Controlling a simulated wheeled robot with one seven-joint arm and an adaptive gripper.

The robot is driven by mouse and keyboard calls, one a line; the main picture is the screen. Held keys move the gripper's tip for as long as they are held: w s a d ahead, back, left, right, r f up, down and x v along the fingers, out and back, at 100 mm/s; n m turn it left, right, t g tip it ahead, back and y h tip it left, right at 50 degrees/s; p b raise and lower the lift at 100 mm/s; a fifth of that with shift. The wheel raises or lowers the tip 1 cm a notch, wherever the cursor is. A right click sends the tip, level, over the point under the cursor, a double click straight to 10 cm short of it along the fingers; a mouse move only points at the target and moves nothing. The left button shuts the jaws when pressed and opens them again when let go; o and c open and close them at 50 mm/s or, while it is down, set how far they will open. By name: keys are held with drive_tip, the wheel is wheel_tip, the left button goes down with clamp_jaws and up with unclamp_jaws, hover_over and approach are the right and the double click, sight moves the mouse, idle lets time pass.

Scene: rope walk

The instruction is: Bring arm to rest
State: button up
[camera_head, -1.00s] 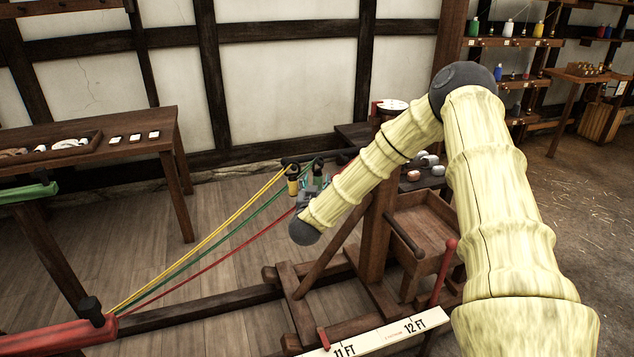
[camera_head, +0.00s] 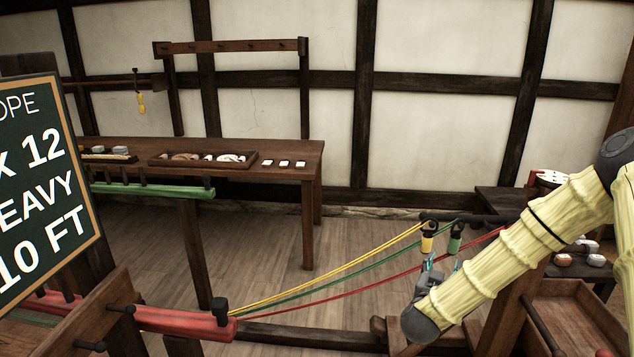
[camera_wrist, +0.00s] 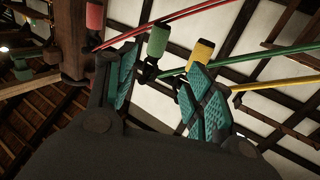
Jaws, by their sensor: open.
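My gripper (camera_wrist: 160,92) is open, its teal-padded fingers spread apart in the wrist view. In the head view my gripper (camera_head: 440,265) is small and partly hidden by my arm, just below the rope ends. A green spool-like piece (camera_wrist: 158,40) and a yellow one (camera_wrist: 201,52) hang near the fingertips, with green and yellow ropes running from them. I cannot tell whether a finger touches either piece. A red piece (camera_wrist: 95,16) is farther left in the wrist view, with a red rope. In the head view the yellow piece (camera_head: 428,242) and the green piece (camera_head: 455,243) hang at the post's dark bar.
A red beam (camera_head: 180,322) holds the ropes' other ends. A table (camera_head: 290,150) with a tray stands at the back. A chalkboard (camera_head: 45,180) is at left. A wooden bin (camera_head: 575,315) is at lower right. Floor (camera_head: 370,230) between table and post is clear.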

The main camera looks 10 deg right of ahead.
drive_tip(key=s+a+f+n+g+y, duration=0.1)
drive_tip(key=s+a+f+n+y, duration=0.15)
drive_tip(key=s+a+f, duration=0.4)
drive_tip(key=s+a+f+n+g+y, duration=0.1)
drive_tip(key=s+a+f+g+y, duration=0.2)
drive_tip(key=f, duration=0.6)
drive_tip(key=s+a+f+n+y, duration=0.2)
drive_tip(key=s+a+f+y, duration=0.2)
drive_tip(key=a+f, duration=0.3)
drive_tip(key=s+a+f+g, duration=0.1)
drive_tip(key=s+f+g, duration=0.2)
drive_tip(key=s, duration=0.7)
drive_tip(key=s+a+f+n+g+y, duration=0.1)
drive_tip(key=s+f+g, duration=0.2)
drive_tip(key=s, duration=0.8)
drive_tip(key=s+a+f+n+g+y, duration=0.1)
drive_tip(key=s+f, duration=0.4)
drive_tip(key=s, duration=0.5)
drive_tip(key=a+g+p, duration=0.1)
drive_tip(key=g, duration=0.1)
drive_tip(key=shift+s+f+g, duration=0.15)
drive_tip(key=shift+f+g, duration=0.05)
drive_tip(key=shift+g, duration=0.2)
drive_tip(key=shift+a, duration=0.1)
